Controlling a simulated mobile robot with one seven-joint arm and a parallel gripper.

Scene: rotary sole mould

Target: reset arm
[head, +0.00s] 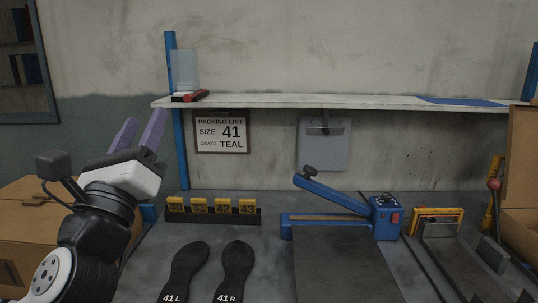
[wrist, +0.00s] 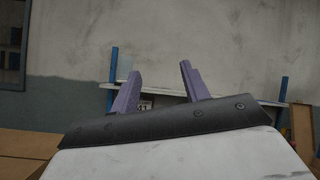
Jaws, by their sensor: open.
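My gripper (head: 139,131) is raised at the left of the head view, with its two purple fingers apart and nothing between them. The wrist view also shows the gripper (wrist: 158,82), open and empty, facing the wall and shelf. The gripper touches nothing that I can see.
Two black soles, 41 L (head: 185,270) and 41 R (head: 235,270), lie on the bench. Behind them is a rack with yellow tags (head: 212,216). A blue lever machine (head: 345,215) stands right of centre. A shelf (head: 330,102) spans above, with a packing list (head: 221,133) below.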

